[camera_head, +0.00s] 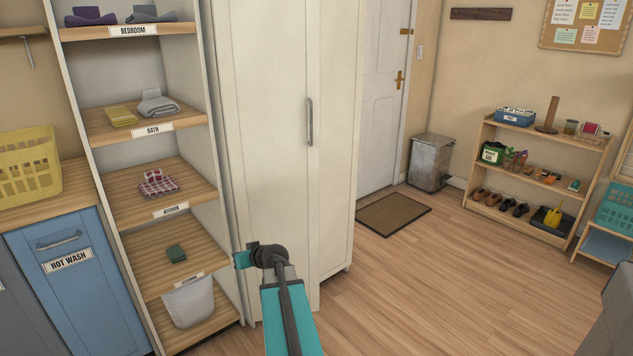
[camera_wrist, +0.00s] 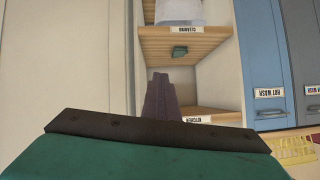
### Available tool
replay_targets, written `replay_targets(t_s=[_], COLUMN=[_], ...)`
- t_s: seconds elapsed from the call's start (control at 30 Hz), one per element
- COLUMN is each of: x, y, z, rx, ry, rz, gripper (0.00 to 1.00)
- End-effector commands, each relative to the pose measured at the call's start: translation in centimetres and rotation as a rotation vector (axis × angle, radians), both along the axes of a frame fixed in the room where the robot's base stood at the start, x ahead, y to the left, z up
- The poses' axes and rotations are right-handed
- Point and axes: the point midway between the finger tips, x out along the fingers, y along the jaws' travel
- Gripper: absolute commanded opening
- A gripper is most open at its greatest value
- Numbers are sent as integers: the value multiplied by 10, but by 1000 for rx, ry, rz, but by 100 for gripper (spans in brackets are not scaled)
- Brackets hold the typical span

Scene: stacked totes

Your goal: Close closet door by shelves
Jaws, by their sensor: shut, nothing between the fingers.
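The tall white closet stands in the middle of the head view, right of the shelves. Its door by the shelves (camera_head: 268,150) has a grey bar handle (camera_head: 309,122) at its right edge. That door's bottom reaches lower than the closet's other front panel (camera_head: 338,150), so it appears ajar; the inside is hidden. My gripper (camera_head: 241,259) is low in front of the door's left edge, beside the shelves; contact cannot be told. In the wrist view my gripper (camera_wrist: 161,76) is shut and empty, with a pale panel (camera_wrist: 60,60) at left and the shelves at right.
The open shelves (camera_head: 150,126) hold folded cloths and a white bin. A blue hot-wash cabinet (camera_head: 75,280) and yellow basket (camera_head: 28,165) stand at left. A doormat (camera_head: 393,214), metal bin (camera_head: 431,162) and shoe rack (camera_head: 535,180) are at right. The wooden floor between is clear.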

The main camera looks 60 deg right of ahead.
Motion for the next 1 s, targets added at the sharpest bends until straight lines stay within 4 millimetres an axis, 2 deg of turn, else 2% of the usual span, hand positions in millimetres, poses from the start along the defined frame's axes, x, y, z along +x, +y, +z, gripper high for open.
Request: replay_targets(t_s=[0.03, 0.2, 0.4, 0.5, 0.6, 0.7, 0.8, 1.0], x=[-8, -43, -105, -136, -161, -176, -182, -183], y=[-29, -108, -189, -217, -236, -246, -250, -250], z=[10, 66, 132, 161, 183, 196, 202, 204], rx=[-35, -154, -298, -361, -405, -433, -444, -444], ry=[-42, -164, -283, -324, -353, -367, -375, -374], rz=[-39, -162, -313, -378, -426, -456, -468, -469], gripper=[0, 0, 0, 0, 0, 0, 0, 0])
